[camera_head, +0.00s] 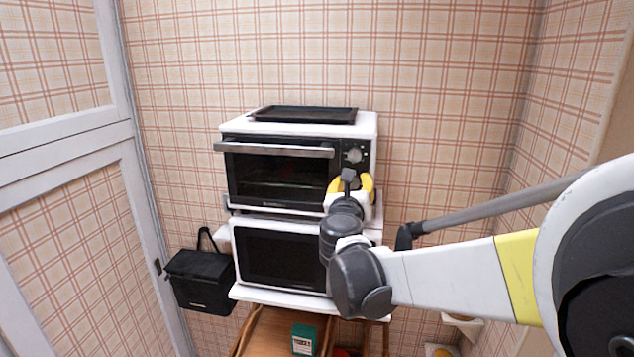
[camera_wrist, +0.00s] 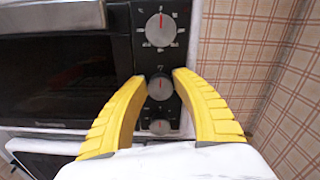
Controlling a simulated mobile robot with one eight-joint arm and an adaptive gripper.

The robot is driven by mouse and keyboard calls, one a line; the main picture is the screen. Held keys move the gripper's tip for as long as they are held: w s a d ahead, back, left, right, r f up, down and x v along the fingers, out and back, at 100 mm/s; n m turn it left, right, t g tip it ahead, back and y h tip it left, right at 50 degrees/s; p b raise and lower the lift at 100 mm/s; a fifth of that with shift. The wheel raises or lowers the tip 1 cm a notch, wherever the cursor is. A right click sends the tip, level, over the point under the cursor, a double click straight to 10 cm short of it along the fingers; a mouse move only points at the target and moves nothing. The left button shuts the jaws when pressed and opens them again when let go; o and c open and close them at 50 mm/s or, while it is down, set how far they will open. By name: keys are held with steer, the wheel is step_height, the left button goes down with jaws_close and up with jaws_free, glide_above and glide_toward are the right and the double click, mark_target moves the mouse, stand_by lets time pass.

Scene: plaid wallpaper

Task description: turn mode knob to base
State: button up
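The toaster oven (camera_head: 235,180) is white with a dark front and a control panel at its right, where three knobs stand in a column in the wrist view. The top knob (camera_wrist: 160,30) has a red pointer straight up and printed marks around it. The middle knob (camera_wrist: 160,88) also points its red line about upward. The bottom knob (camera_wrist: 160,127) is smaller. Which one is the mode knob I cannot read. My gripper (camera_wrist: 159,76) is open, its yellow fingers on either side of the middle knob; contact is not clear. In the head view my gripper (camera_head: 351,186) covers the lower panel.
A black tray (camera_head: 303,114) lies on top of the oven. A microwave (camera_head: 272,256) stands below it on a white shelf. A black bag (camera_head: 201,280) hangs at the left, near a white-framed door (camera_head: 65,150). A green box (camera_head: 303,340) sits lower down.

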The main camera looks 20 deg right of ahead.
jaws_close()
steer(key=shift+m, duration=0.3)
steer(key=m, duration=1.1)
steer(key=shift+d, duration=0.1)
steer(key=m, duration=1.2)
steer(key=shift+f, duration=0.1)
